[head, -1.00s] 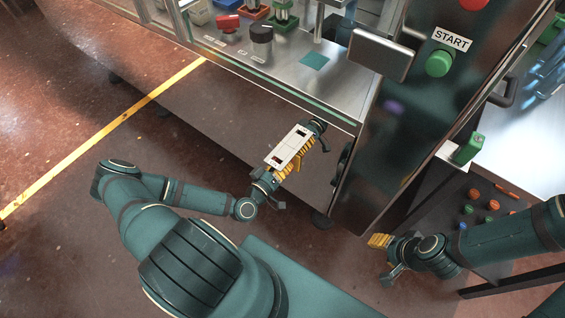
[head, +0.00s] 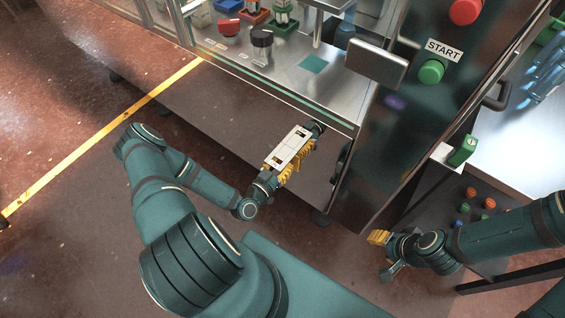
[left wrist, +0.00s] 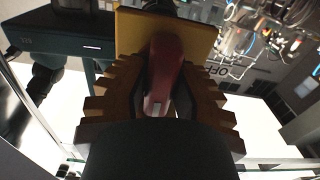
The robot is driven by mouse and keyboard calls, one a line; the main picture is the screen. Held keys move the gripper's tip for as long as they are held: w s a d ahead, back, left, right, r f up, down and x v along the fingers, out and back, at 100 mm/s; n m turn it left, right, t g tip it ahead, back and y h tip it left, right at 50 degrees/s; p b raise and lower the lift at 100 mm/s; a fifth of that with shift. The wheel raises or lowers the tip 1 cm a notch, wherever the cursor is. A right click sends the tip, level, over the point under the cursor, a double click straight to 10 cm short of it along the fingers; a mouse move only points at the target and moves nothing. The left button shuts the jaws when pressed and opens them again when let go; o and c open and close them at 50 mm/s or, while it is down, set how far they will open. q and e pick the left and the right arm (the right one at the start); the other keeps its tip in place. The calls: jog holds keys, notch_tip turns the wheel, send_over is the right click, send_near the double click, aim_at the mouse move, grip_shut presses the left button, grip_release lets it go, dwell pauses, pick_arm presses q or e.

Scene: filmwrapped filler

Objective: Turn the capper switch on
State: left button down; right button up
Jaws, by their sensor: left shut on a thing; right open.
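In the left wrist view a red switch handle (left wrist: 164,75) stands in front of a yellow plate (left wrist: 130,25). The fingers of my left gripper (left wrist: 163,102) are shut on it from both sides. In the head view the handle is hidden; the gripper's yellow finger pads show partly below a white plate (head: 290,147) with dark marks, in front of the machine's lower front. My right gripper (head: 378,238) is open and empty, low at the right, apart from the machine.
The steel machine counter (head: 330,85) carries a red knob (head: 228,28) and a black knob (head: 262,40). A green START button (head: 431,72) and a red button (head: 465,11) sit on the dark column. A side table (head: 525,140) stands at the right. Floor at left is clear.

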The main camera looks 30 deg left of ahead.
pick_arm(q)
jog(key=shift+m, duration=0.4)
jog(key=c, duration=0.8)
grip_release()
jog(key=shift+w, duration=0.1)
jog(key=s, duration=0.8)
jog(key=s+a, duration=0.1)
jog(key=s, duration=0.3)
